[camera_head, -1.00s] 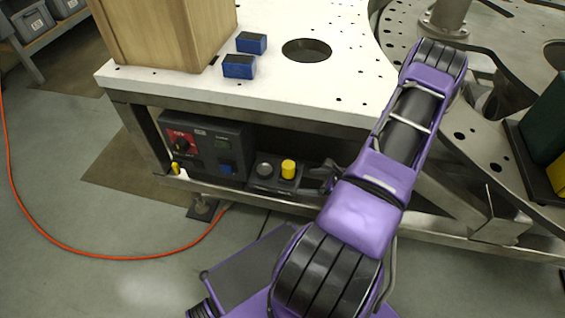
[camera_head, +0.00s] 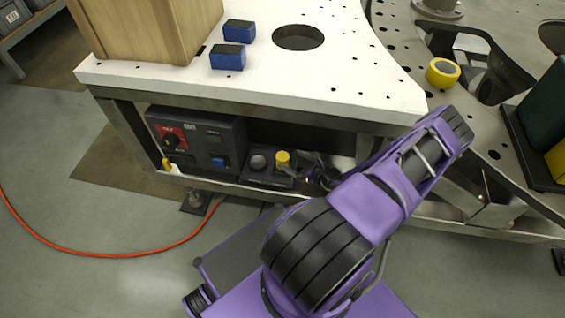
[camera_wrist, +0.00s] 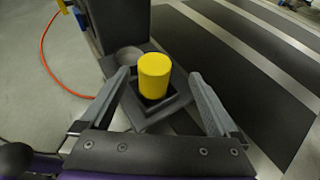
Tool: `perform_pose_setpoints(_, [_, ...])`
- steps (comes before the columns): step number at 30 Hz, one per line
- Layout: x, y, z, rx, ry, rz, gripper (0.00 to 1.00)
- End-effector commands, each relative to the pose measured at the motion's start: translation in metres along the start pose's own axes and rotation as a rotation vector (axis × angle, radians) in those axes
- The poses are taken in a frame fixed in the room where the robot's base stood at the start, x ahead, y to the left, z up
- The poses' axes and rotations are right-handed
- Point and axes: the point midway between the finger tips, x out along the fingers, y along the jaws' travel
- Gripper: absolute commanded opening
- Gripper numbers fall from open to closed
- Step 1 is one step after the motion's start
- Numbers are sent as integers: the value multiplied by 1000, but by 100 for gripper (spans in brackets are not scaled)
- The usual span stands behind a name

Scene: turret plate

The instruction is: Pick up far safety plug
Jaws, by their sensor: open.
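A yellow cylindrical plug (camera_head: 283,158) stands upright in a dark square holder beside the control box, under the white plate. It also shows in the wrist view (camera_wrist: 155,75), its base inside the holder (camera_wrist: 183,98). Next to it is a grey round socket or cap (camera_head: 258,162). Another small yellow piece (camera_head: 167,165) is at the control box's left side; I cannot tell whether it is a plug. My gripper (camera_wrist: 159,78) is open, with one finger on each side of the yellow plug in the picture. I cannot tell whether the fingers touch it.
The control box (camera_head: 198,142) stands left of the holder. The white plate (camera_head: 330,75) overhangs above, bearing a wooden box (camera_head: 145,30) and blue blocks (camera_head: 228,57). A yellow tape roll (camera_head: 442,73) lies at right. An orange cable (camera_head: 100,254) crosses the floor.

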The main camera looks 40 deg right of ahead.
Motion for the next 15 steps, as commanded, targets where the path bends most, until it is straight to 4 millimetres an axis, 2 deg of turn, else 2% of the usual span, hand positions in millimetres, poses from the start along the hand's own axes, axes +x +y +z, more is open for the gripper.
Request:
perform_pose_setpoints(3, [18,1,0,-1,-1,2,96])
perform_pose_setpoints(11, [32,2,0,0,1,1,96])
perform_pose_setpoints(15, [49,7,0,0,0,2,96])
